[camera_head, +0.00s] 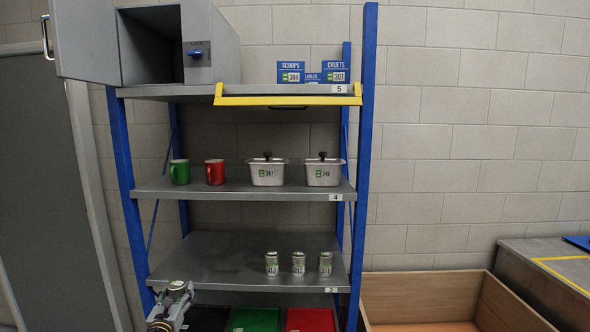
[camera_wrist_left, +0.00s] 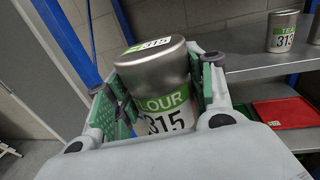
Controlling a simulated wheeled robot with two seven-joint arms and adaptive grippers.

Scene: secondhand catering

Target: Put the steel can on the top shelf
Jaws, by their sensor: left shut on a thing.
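The steel can (camera_wrist_left: 158,72) has a green and white label reading LOUR 315, with another 315 label on its lid. It also shows in the head view (camera_head: 177,286), small and partly hidden. My left gripper (camera_head: 175,296) is shut around the can's sides, at the front left corner of the shelf marked 3. The can stands tilted in the wrist view. The top shelf (camera_head: 200,92), marked 5, is at the top of the blue-posted rack, far above the gripper. My right gripper is not in view.
A grey locker (camera_head: 215,45) with an open door fills the top shelf's left. Three similar cans (camera_head: 298,264) stand on shelf 3; mugs (camera_head: 215,172) and lidded pans (camera_head: 267,172) on shelf 4.

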